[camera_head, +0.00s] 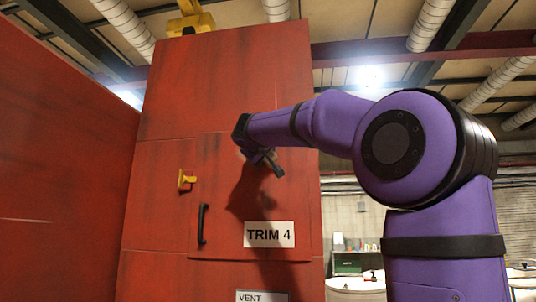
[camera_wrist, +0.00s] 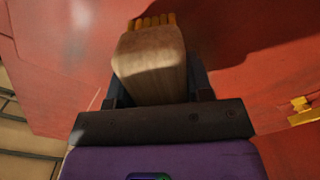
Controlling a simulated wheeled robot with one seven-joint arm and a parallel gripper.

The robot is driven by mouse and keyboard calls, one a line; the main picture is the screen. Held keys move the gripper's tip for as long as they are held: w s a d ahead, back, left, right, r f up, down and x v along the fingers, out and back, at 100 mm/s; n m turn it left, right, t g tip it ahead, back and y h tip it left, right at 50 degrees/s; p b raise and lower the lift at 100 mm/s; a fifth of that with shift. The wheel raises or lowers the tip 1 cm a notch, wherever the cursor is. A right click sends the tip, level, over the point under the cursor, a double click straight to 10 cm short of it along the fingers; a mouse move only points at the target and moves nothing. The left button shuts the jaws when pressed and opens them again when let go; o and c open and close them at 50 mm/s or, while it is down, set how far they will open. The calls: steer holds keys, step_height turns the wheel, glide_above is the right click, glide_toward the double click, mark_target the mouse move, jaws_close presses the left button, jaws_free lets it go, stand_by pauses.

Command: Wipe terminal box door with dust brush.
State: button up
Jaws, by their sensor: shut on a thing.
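The terminal box door (camera_head: 222,215) is a red panel in the head view, with a black handle (camera_head: 202,224) on its left and a white "TRIM 4" label (camera_head: 269,234). It looks closed. My gripper (camera_head: 264,160) is in front of the upper part of the door. In the wrist view my gripper (camera_wrist: 154,72) is shut on the dust brush (camera_wrist: 152,62), a pale wooden block with yellowish bristles at its far end. The bristles point toward the red surface; I cannot tell whether they touch it. The brush is mostly hidden in the head view.
A yellow latch (camera_head: 187,180) sticks out left of the door; a yellow fitting also shows in the wrist view (camera_wrist: 302,110). A red wall (camera_head: 62,170) stands at the left. A "VENT" label (camera_head: 262,296) is below. White drums (camera_head: 357,287) stand behind my arm.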

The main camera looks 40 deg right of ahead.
mark_target(281, 151)
steer(key=shift+w+a, duration=0.95)
steer(key=shift+w, duration=0.35)
steer(key=shift+w+a, duration=1)
steer(key=shift+w, duration=0.25)
steer(key=shift+w+a, duration=0.95)
steer(key=shift+w, duration=0.35)
steer(key=shift+w+a, duration=0.2)
steer(key=shift+r, duration=0.5)
steer(key=shift+s+d+r, duration=0.2)
steer(key=shift+s+d, duration=0.15)
steer(key=shift+s, duration=0.15)
steer(key=shift+s+d, duration=1.5)
steer(key=shift+s, duration=0.35)
steer(key=shift+s+d, duration=1.45)
steer(key=shift+s, duration=0.35)
steer(key=shift+s+d, duration=1.5)
steer(key=shift+s, duration=0.35)
steer(key=shift+f, duration=0.1)
steer(key=shift+v, duration=2.95)
steer(key=shift+a, duration=0.1)
